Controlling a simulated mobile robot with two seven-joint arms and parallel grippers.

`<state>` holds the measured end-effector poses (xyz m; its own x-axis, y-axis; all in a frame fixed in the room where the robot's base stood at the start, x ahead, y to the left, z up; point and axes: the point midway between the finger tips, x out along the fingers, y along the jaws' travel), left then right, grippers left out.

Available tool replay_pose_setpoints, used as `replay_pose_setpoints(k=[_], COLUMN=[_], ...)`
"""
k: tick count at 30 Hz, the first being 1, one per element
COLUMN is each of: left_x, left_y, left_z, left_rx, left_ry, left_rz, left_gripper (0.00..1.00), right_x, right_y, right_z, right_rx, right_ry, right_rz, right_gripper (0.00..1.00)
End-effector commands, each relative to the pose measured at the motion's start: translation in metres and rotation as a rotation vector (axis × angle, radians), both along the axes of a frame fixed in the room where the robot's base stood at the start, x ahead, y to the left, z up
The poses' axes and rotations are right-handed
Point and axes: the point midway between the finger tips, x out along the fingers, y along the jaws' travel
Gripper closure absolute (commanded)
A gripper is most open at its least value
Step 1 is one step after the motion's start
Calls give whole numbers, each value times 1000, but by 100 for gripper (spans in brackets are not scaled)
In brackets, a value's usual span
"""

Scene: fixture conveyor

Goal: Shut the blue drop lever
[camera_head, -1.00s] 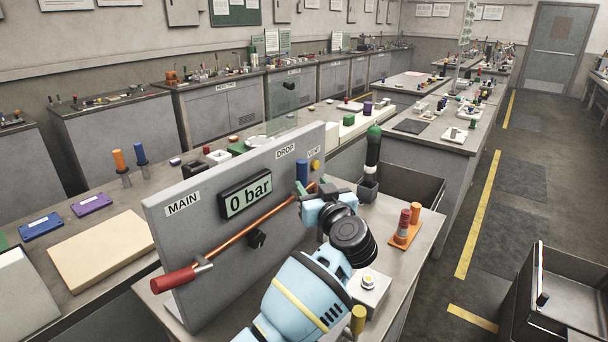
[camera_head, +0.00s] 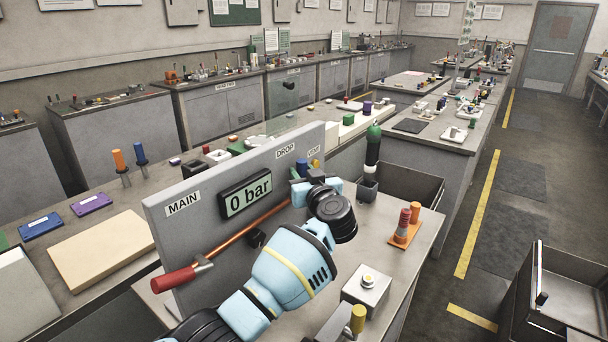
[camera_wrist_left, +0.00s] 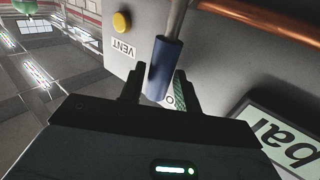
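The blue drop lever (camera_head: 302,168) stands upright on the grey panel (camera_head: 215,240), under the DROP label, at the far end of the copper pipe (camera_head: 240,232). In the left wrist view its blue handle (camera_wrist_left: 165,66) hangs from a metal stem, since that view is upside down. My left gripper (camera_head: 312,182) is at the lever. In the left wrist view the two fingers (camera_wrist_left: 158,90) are apart, with the handle between their tips. A gap shows beside the left finger; contact at the right finger is unclear. My right gripper is not in view.
A red MAIN lever (camera_head: 173,281) lies at the pipe's near end. The gauge (camera_head: 246,193) reads 0 bar. A yellow VENT button (camera_wrist_left: 122,22) is close to the blue handle. A button box (camera_head: 366,289), a green-topped bottle (camera_head: 373,148) and an orange stand (camera_head: 405,232) share the bench.

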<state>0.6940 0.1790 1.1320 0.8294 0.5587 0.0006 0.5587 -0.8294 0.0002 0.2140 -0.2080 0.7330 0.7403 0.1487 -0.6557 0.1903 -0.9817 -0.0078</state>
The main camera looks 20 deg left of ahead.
Motion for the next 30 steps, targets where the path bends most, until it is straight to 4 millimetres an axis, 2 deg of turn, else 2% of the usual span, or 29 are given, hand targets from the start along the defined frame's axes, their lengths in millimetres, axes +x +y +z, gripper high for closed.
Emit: replay_pose_setpoints(k=[1, 7, 19, 30], left_x=[0, 0, -4, -21], left_y=[0, 0, 1, 8], left_z=[0, 0, -2, -10], left_rx=[0, 0, -16, -106], left_ry=[0, 0, -32, -249], left_rz=[0, 0, 1, 1], left_gripper=[74, 100, 100, 100], right_x=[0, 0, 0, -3], right_y=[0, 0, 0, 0], right_z=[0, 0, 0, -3], right_rx=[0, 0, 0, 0], right_ry=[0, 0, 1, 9], right_rz=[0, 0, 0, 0], right_gripper=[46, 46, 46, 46])
